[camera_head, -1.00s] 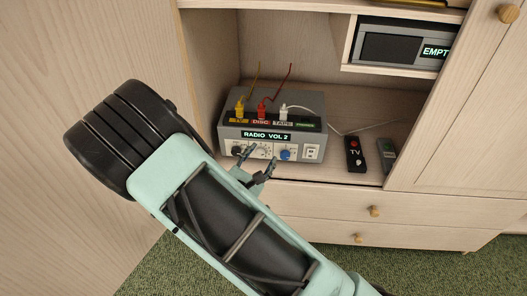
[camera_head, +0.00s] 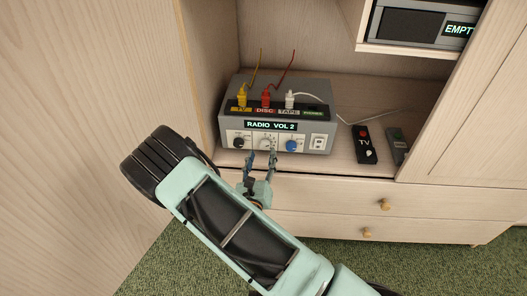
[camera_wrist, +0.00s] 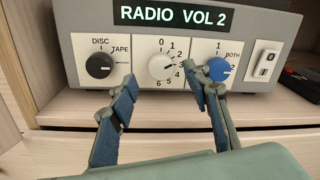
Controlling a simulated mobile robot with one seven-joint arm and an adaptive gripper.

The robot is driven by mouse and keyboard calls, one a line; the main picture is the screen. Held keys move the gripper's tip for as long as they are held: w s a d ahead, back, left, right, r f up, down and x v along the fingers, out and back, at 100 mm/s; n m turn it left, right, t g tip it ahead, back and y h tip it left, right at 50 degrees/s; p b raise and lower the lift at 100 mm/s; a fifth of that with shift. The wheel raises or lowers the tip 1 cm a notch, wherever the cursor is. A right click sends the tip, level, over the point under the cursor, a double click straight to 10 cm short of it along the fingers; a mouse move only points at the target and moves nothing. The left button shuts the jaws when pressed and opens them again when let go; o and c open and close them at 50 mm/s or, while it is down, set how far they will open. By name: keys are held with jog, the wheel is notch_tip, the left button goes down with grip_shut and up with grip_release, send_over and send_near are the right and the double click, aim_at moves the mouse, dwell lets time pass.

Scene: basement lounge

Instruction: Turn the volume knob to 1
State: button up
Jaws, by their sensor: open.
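The grey radio box (camera_head: 228,128) sits on the cabinet shelf, and its display (camera_wrist: 173,16) reads "RADIO VOL 2". The right finger overlaps the panel between the white and blue knobs; contact cannot be told.
A white switch (camera_wrist: 264,62) is at the panel's right. Yellow, red and white plugs (camera_head: 266,98) stand on top of the box. A TV remote (camera_head: 364,145) and a grey remote (camera_head: 396,145) lie to the right. A drawer front (camera_head: 330,194) is below the shelf.

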aim_at(264, 147)
jog(key=shift+w+d, duration=0.2)
jog(key=shift+w, duration=1.7)
jog(key=c, duration=1.2)
jog(key=shift+o, duration=0.2)
jog(key=shift+n, duration=0.4)
jog(key=shift+r+n+p, duration=0.1)
jog(key=shift+n+p, duration=0.65)
jog(key=shift+n, duration=0.15)
jog(key=shift+n+p, duration=0.75)
jog(key=shift+n, duration=0.95)
jog(key=shift+f, duration=0.2)
